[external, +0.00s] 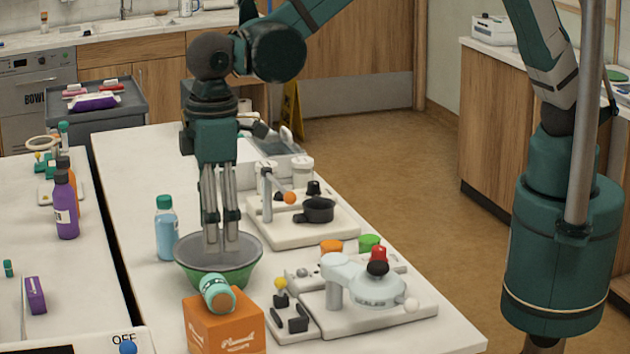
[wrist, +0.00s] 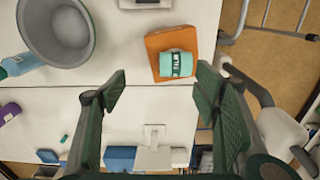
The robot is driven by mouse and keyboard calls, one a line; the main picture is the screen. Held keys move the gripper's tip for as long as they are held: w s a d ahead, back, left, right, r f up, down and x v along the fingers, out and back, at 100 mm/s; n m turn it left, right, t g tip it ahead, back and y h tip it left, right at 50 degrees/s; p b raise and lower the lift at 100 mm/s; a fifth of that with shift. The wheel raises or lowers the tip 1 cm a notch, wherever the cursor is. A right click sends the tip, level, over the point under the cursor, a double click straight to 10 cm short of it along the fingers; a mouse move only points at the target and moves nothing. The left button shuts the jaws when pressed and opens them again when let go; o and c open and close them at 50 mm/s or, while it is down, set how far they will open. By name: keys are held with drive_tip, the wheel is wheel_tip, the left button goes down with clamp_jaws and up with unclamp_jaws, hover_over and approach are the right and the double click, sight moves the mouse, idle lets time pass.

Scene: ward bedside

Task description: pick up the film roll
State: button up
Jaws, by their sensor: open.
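The film roll (external: 217,293) is a teal cylinder with a pale band, lying on its side on top of an orange box (external: 228,331). In the wrist view the roll (wrist: 176,64) shows the word FILM, and the orange box (wrist: 156,44) is beneath it. My gripper (external: 220,246) points down and is open and empty. In the external view its fingers overlap the green bowl behind the box. In the wrist view the fingertips (wrist: 161,82) are apart, with the roll beyond them, nearer the right finger. The roll is not between the pads.
The green bowl (external: 190,262) and a blue bottle (external: 165,228) stand close by. A white device with a red knob (external: 378,256) is right of the box. A pan (external: 318,209) sits on a white base farther back.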

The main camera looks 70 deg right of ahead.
sight(216, 281)
drive_tip(key=shift+s+a+f, duration=0.3)
drive_tip(key=shift+a, duration=0.2)
drive_tip(key=shift+s+a+f, duration=0.25)
drive_tip(key=shift+a+f, duration=0.05)
drive_tip(key=shift+a, duration=0.25)
drive_tip(key=shift+s+a+f, duration=0.3)
drive_tip(key=shift+a, duration=0.2)
drive_tip(key=shift+f, duration=1.25)
drive_tip(key=shift+w+f+p, duration=0.1)
drive_tip(key=shift+f+p, duration=0.45)
drive_tip(key=shift+f, duration=2.1)
drive_tip(key=shift+c, duration=0.5)
drive_tip(key=c, duration=1)
